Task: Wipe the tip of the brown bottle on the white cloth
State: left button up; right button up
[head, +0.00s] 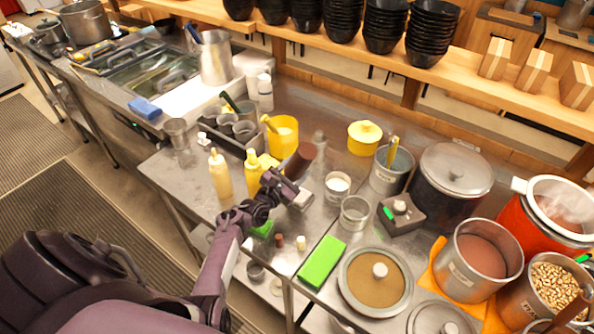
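My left gripper (286,184) is over the steel counter, beside the condiment bottles. A dark brown bottle (301,158) leans at its fingers, tilted with its upper end to the right. The gripper appears shut on its lower part; the bottle's tip is hidden behind the gripper. A small pale patch (302,200), probably the white cloth, lies just right of and below the gripper. I cannot tell whether the tip touches it. My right gripper is not in view.
A cream bottle (220,176) and a yellow bottle (254,172) stand left of the gripper. A yellow container (283,138) is behind. A white-filled cup (338,186) and an empty steel cup (355,213) stand to the right. A green block (322,262) lies in front.

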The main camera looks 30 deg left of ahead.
pick_arm(q)
jog(key=shift+f+b, duration=0.35)
jog(key=shift+f, duration=0.05)
dwell(0.7)
jog(key=shift+f+b, duration=0.35)
jog(key=shift+f, duration=0.15)
dwell(0.3)
dwell(0.8)
jog(key=shift+d, duration=0.15)
jog(key=shift+s+d+p, duration=0.1)
jog(key=shift+d+p, duration=0.25)
jog(key=shift+d, duration=0.05)
jog(key=shift+s+d+f+p, duration=0.1)
jog(key=shift+d+p, duration=0.3)
jog(key=shift+d, duration=0.7)
jog(key=shift+s+d+f+p, duration=0.1)
jog(key=shift+d+p, duration=0.25)
jog(key=shift+d, duration=0.7)
jog(key=shift+r, duration=0.15)
